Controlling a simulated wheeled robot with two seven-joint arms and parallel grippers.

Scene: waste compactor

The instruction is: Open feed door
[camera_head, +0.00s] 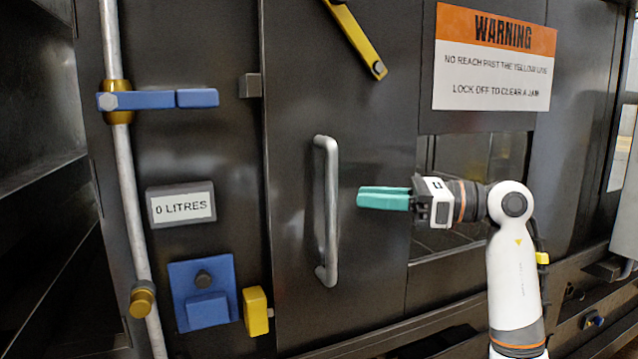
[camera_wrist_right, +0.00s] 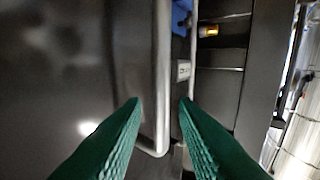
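The feed door (camera_head: 375,110) is a dark metal panel in the middle of the head view, apparently closed against the frame. A vertical silver bar handle (camera_head: 331,210) stands out near its left edge. My right gripper (camera_head: 359,198) has green fingers and points left at the handle from its right, a short way off. In the right wrist view the handle (camera_wrist_right: 163,70) runs between the lines of the two fingertips (camera_wrist_right: 160,102). These are apart, with nothing held. My left gripper is not in view.
A blue latch bar (camera_head: 150,100) sits on a vertical pipe at left. Below are a "0 LITRES" display (camera_head: 182,206), a blue bracket (camera_head: 204,292) and a yellow block (camera_head: 256,311). A yellow bar (camera_head: 355,38) and a warning sign (camera_head: 493,60) are above. A window (camera_head: 475,160) lies behind my right arm.

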